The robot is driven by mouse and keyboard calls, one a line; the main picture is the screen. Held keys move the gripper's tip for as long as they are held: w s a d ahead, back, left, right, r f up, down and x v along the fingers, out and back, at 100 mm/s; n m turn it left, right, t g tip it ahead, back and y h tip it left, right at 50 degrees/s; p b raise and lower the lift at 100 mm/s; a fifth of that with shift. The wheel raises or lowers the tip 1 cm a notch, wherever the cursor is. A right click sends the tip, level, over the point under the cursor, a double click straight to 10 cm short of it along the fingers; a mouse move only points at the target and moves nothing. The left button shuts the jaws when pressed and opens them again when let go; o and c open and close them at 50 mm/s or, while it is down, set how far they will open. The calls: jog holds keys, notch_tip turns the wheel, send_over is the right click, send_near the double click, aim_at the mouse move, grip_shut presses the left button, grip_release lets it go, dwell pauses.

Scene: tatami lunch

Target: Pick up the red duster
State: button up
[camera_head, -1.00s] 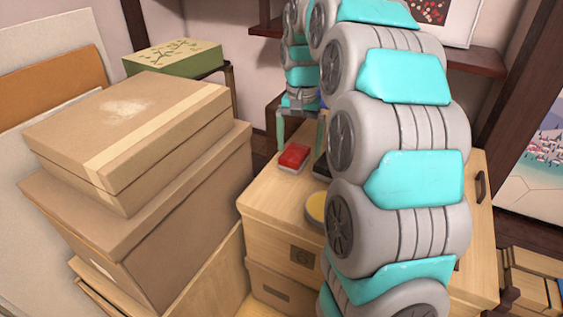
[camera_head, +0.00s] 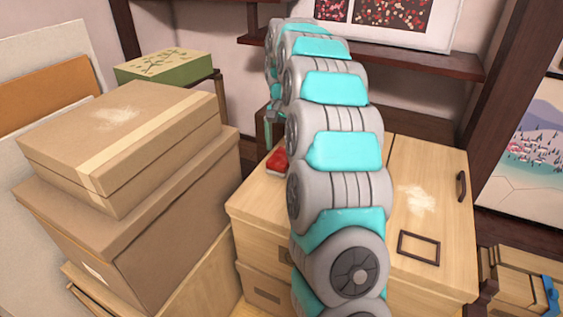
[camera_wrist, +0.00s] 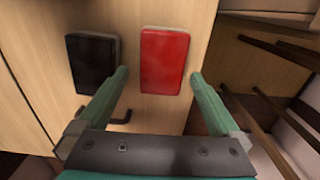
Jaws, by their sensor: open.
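The red duster (camera_head: 277,162) is a small red block with a pale base, lying on the light wooden chest (camera_head: 258,203). My arm hides part of it in the head view. In the wrist view the red duster (camera_wrist: 165,60) lies flat just beyond my gripper (camera_wrist: 160,88). The two green fingers are apart, and the near end of the duster is between the lines of their tips. Nothing is held. A black duster (camera_wrist: 93,62) lies to the left of the red one, in front of the left finger, with a gap between the two.
Stacked cardboard boxes (camera_head: 110,150) stand left of the chest. A green box (camera_head: 165,66) is behind them. A dark shelf (camera_head: 430,67) runs along the back wall. The chest's right part, with white powder (camera_head: 415,200) and a dark frame (camera_head: 418,247), is otherwise clear.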

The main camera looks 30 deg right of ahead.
aim_at(282, 156)
jog(key=f, duration=0.3)
jog(key=shift+s+a+f, duration=0.1)
jog(key=shift+a+f, duration=0.15)
jog(key=shift+a, duration=0.05)
jog(key=shift+f, duration=0.4)
jog(key=shift+c, duration=0.2)
jog(key=c, duration=1.4)
jog(key=shift+o, duration=0.2)
jog(key=shift+r, duration=5.05)
jog(key=o, duration=1)
jog(key=c, duration=0.6)
